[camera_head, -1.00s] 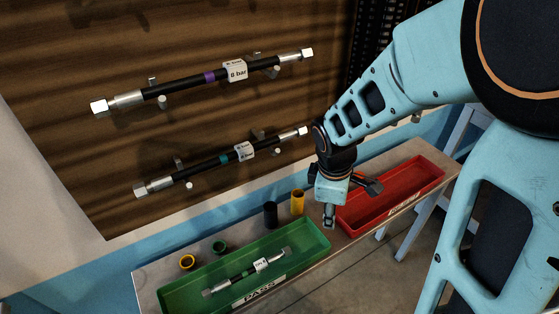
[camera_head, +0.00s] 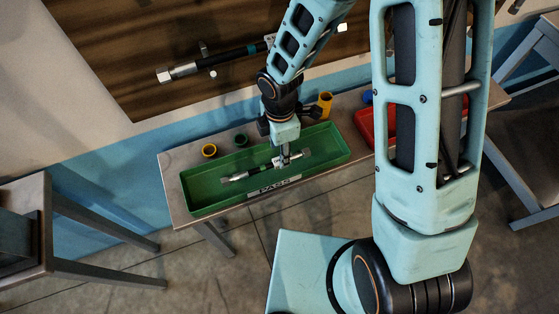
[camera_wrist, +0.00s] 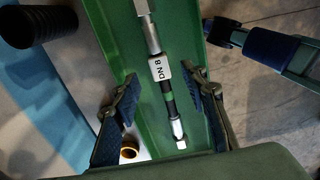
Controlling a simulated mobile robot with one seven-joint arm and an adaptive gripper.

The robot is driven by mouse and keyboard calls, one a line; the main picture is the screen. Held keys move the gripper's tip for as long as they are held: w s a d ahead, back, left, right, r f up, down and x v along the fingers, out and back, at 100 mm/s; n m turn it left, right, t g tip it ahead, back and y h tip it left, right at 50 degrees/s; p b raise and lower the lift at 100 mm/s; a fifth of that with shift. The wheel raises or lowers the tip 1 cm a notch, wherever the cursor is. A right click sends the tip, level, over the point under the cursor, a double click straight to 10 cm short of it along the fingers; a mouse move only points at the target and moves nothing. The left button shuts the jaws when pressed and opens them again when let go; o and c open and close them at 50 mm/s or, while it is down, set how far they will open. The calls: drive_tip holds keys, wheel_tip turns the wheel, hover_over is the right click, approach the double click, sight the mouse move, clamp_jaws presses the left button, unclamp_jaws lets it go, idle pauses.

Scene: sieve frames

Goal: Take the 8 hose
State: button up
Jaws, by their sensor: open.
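A hose (camera_head: 238,177) with metal end fittings lies in the green tray (camera_head: 205,207), which is marked PASS. In the wrist view its white tag (camera_wrist: 160,68) reads "DN 8", and a green band shows beside the tag. My gripper (camera_head: 285,160) is over the green tray at the hose, pointing down. In the wrist view my gripper (camera_wrist: 163,84) is open, with one finger on each side of the hose. I see gaps between the fingers and the hose. In the head view my gripper hides part of the hose.
Another hose (camera_head: 228,56) rests on pegs on the wooden board; my arm covers part of it. A red tray (camera_head: 365,125) is to the right.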

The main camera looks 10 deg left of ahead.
sight(273, 165)
wheel_tip(273, 165, down, 4)
drive_tip(key=shift+f, duration=0.1)
clamp_jaws()
idle(0.5)
